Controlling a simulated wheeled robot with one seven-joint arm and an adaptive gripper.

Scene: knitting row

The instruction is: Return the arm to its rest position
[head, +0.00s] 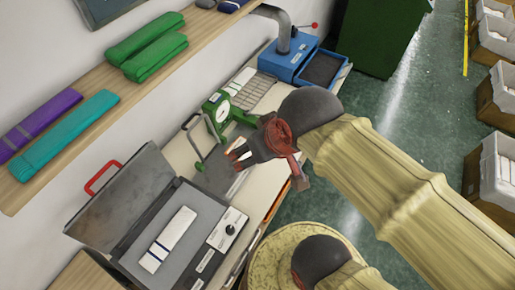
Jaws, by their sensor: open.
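My arm, in a yellowish cover, reaches from the lower right toward the bench. My gripper (238,160) is at its end, dark with reddish parts, over the bench beside the green device with a dial. Its fingers are apart and I see nothing between them. A second dark joint of mine shows at the bottom.
An open press (170,245) with a white striped cloth (168,240) lies lower left. The green device (216,112) and a blue machine (288,60) stand on the bench (182,158). A wall shelf (70,130) holds folded fabrics. Crates (490,190) line the right; green floor lies between.

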